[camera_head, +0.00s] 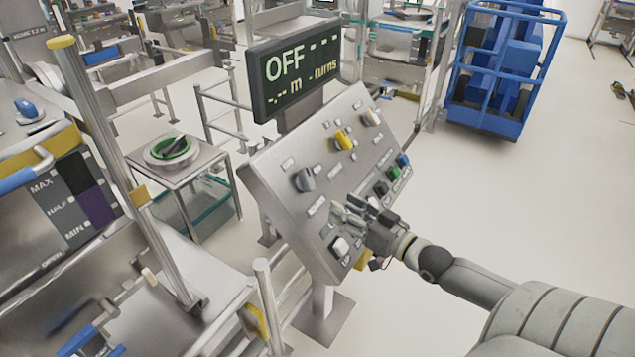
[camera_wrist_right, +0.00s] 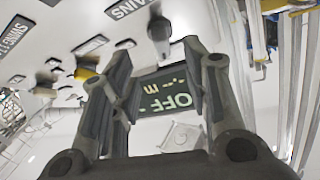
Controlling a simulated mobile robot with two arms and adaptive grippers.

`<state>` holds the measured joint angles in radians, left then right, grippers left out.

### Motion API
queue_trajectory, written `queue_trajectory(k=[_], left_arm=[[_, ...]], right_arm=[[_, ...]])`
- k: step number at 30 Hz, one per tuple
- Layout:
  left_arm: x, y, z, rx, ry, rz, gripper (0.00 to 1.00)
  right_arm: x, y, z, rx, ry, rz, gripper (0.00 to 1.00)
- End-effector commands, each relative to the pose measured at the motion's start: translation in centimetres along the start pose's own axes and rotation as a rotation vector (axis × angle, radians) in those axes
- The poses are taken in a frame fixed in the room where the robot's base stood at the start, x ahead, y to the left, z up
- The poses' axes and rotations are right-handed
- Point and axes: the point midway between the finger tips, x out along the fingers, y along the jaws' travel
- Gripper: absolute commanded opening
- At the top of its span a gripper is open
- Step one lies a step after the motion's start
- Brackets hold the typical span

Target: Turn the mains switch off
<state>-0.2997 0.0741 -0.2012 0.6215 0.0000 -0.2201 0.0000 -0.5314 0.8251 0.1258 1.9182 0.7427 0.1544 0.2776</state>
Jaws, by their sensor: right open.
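A sloped grey control panel (camera_head: 290,215) stands in the middle of the head view, with several knobs and buttons. A dark grey knob (camera_head: 303,180) sits on its left part. In the right wrist view a blurred grey knob (camera_wrist_right: 158,32) is beside a label reading "MAINS" (camera_wrist_right: 130,8). The display (camera_head: 295,75) above the panel reads "OFF"; it also shows upside down in the wrist view (camera_wrist_right: 168,92). My right gripper (camera_head: 358,208) is open and empty over the lower part of the panel; contact cannot be told. My left gripper is out of view.
A yellow knob (camera_head: 344,139) and a pale knob (camera_head: 372,118) are farther up the panel. Green (camera_head: 393,173) and blue (camera_head: 403,159) buttons line its right side. A blue cage cart (camera_head: 500,75) stands behind. Metal posts and rails are at left.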

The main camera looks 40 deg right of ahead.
Motion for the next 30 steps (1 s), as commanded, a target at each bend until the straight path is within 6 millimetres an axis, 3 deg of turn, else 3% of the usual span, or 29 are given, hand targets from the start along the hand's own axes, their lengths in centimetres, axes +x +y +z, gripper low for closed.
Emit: queue_trajectory(k=[3, 8, 30], left_arm=[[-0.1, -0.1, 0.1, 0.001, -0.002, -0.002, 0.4], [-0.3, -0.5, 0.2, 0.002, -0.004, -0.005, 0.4], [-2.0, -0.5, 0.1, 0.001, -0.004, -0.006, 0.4]], right_arm=[[0.2, 0.3, -1.5, 0.009, 0.041, -0.01, 0.43], [0.9, 0.3, -1.9, 0.011, 0.05, -0.01, 0.43], [9.2, 0.2, -2.2, 0.009, 0.047, -0.01, 0.43]])
